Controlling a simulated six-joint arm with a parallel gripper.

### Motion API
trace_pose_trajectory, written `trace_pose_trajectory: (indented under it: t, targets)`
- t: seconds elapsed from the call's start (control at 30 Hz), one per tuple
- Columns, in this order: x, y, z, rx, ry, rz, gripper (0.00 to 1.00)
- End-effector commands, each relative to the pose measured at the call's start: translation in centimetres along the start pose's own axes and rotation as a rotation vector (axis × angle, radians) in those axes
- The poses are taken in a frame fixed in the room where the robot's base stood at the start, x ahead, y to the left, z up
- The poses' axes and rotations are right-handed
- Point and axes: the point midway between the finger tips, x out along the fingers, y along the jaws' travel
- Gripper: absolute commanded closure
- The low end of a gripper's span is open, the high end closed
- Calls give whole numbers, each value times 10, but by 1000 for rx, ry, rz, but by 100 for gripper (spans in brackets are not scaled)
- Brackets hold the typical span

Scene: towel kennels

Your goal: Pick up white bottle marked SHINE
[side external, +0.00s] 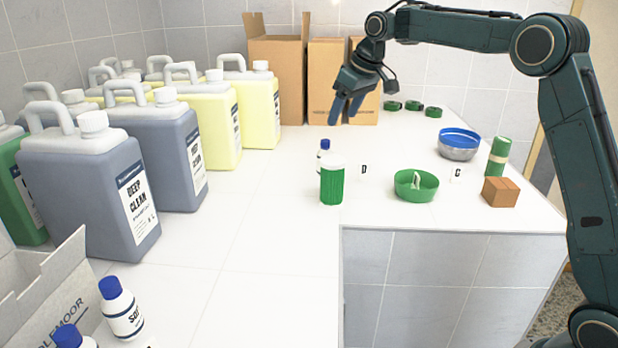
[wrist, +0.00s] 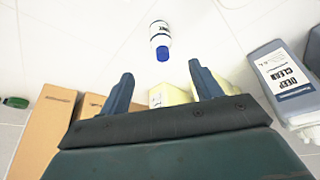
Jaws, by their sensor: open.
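A small white bottle with a blue cap (side external: 324,155) stands on the white counter, partly hidden behind a green ribbed canister with a white top (side external: 332,186). In the wrist view this bottle (wrist: 160,36) appears beyond the fingertips, roughly centred between them. Its lettering is too small to read, so I cannot confirm SHINE. My gripper (side external: 346,110) is open and empty, above and behind the bottle in the side view; its two fingers also show in the wrist view (wrist: 160,76). Another white blue-capped bottle (side external: 122,312), marked with letters like "SOF", stands at front left.
Large jugs, grey (side external: 85,190) and yellow (side external: 258,105), line the left. Cardboard boxes (side external: 278,75) stand at the back. A green dish (side external: 416,186), a blue-rimmed bowl (side external: 459,146), a green cylinder (side external: 499,156) and a brown block (side external: 500,192) are at right.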

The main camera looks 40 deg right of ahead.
Motion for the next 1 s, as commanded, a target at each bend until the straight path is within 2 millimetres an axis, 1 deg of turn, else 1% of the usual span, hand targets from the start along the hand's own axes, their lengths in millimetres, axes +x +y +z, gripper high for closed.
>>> trace_pose_trajectory:
  t: [0.17,0.27,0.47,0.7,0.83,1.0]
  targets:
    - [2,0,0,0,-1,0,36]
    - [7,0,0,1,-2,-1,36]
    - [30,-1,1,0,-4,-2,36]
    - [66,-1,1,0,-3,-2,36]
    - [80,0,0,1,-2,-1,36]
    - [86,0,0,1,-1,0,36]
